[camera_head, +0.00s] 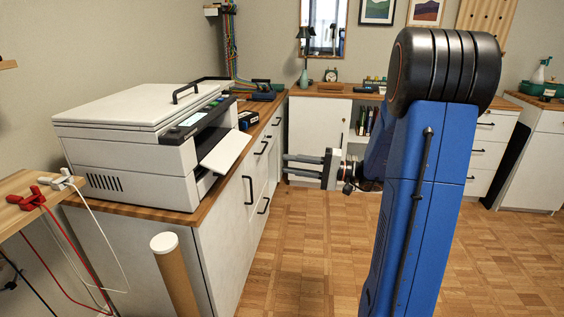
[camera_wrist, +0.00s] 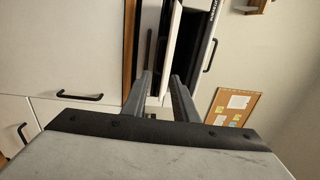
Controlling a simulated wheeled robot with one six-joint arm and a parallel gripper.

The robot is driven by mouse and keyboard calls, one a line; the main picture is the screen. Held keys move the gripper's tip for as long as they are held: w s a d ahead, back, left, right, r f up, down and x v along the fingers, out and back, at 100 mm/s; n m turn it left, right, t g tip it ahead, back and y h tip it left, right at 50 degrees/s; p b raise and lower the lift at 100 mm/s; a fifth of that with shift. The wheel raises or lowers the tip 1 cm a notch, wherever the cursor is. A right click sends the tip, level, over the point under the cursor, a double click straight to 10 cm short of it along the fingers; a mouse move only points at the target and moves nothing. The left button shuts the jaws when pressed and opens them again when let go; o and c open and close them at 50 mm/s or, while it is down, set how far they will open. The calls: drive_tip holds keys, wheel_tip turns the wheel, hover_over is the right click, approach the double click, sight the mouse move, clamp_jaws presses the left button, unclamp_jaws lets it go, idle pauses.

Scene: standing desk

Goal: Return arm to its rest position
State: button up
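My gripper (camera_head: 287,164) points left in the head view, in the air above the floor and to the right of the cabinet with the printer. Its two grey fingers are parallel with a gap between them. The wrist view also shows my gripper (camera_wrist: 160,76) with its fingers apart and nothing between them. My blue arm (camera_head: 425,200) stands upright right of centre, with a large black joint at the top. The arm hides part of the back counter and cabinets.
A white printer (camera_head: 130,140) with an extended tray (camera_head: 226,152) sits on the left cabinet (camera_head: 228,220). A cardboard tube (camera_head: 175,275) stands in front. Red and white cables hang from a wooden desk (camera_head: 22,190). The parquet floor (camera_head: 300,250) below my gripper is clear.

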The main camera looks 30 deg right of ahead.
drive_tip(key=s+a+f+n+g+h, duration=0.2)
drive_tip(key=s+a+g, duration=0.3)
drive_tip(key=s+a, duration=0.35)
drive_tip(key=s+a+f+n+g+h, duration=0.2)
drive_tip(key=s+a+g+h, duration=0.15)
drive_tip(key=s+a, duration=0.5)
drive_tip(key=s+d+n+h, duration=0.1)
drive_tip(key=s+d+h, duration=0.2)
drive_tip(key=s, duration=0.3)
drive_tip(key=s+d+f+n+t+h, duration=0.1)
drive_tip(key=s+d+n+h, duration=0.1)
drive_tip(key=s+h, duration=0.4)
drive_tip(key=shift+s+d+f, duration=0.3)
drive_tip(key=shift+s+d, duration=0.35)
drive_tip(key=shift+d, duration=0.1)
drive_tip(key=shift+o, duration=0.7)
drive_tip(key=shift+s+d+r+t+h, duration=0.15)
drive_tip(key=shift+d+r+t+h, duration=0.15)
drive_tip(key=shift+d+t, duration=0.3)
drive_tip(key=shift+s+a, duration=0.1)
